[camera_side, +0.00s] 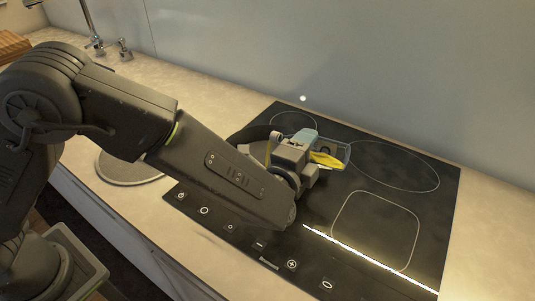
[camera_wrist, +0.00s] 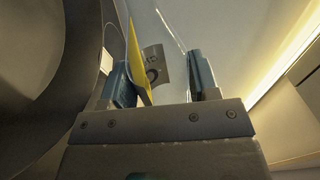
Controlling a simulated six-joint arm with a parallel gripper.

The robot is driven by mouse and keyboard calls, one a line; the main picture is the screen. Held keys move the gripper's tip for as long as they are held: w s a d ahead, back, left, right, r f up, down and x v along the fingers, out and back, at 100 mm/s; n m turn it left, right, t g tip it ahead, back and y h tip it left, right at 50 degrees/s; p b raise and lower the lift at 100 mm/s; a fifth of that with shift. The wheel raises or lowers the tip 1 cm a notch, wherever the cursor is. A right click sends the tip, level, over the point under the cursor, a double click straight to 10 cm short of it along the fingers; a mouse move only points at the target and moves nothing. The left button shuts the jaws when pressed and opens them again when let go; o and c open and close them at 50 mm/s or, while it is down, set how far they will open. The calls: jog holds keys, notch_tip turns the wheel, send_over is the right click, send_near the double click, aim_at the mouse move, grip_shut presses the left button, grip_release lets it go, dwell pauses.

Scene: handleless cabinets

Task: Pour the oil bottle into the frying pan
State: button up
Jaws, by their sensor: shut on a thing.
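My gripper (camera_side: 314,150) is over the back middle of the black cooktop, shut on the oil bottle (camera_side: 341,151). The bottle is clear with a yellow part and lies tilted, close to level, in the side view. In the wrist view the clear bottle with its yellow part (camera_wrist: 136,55) sits between the two dark blue fingers of my gripper (camera_wrist: 162,80). The frying pan (camera_side: 253,133) is mostly hidden behind my arm; a dark curved edge shows. A large dark round shape at the left of the wrist view looks like the pan (camera_wrist: 35,65). I cannot tell whether oil is flowing.
The cooktop (camera_side: 375,235) has free room at the right and front, with a bright light streak across it. A round sink (camera_side: 128,170) and a tap (camera_side: 95,42) are at the left. A wall (camera_side: 400,70) stands behind the counter.

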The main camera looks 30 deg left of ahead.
jog(key=shift+a+f+n, duration=0.1)
jog(key=shift+a+n, duration=0.1)
jog(key=shift+n, duration=0.6)
jog(key=shift+a+n, duration=0.15)
jog(key=shift+n, duration=0.65)
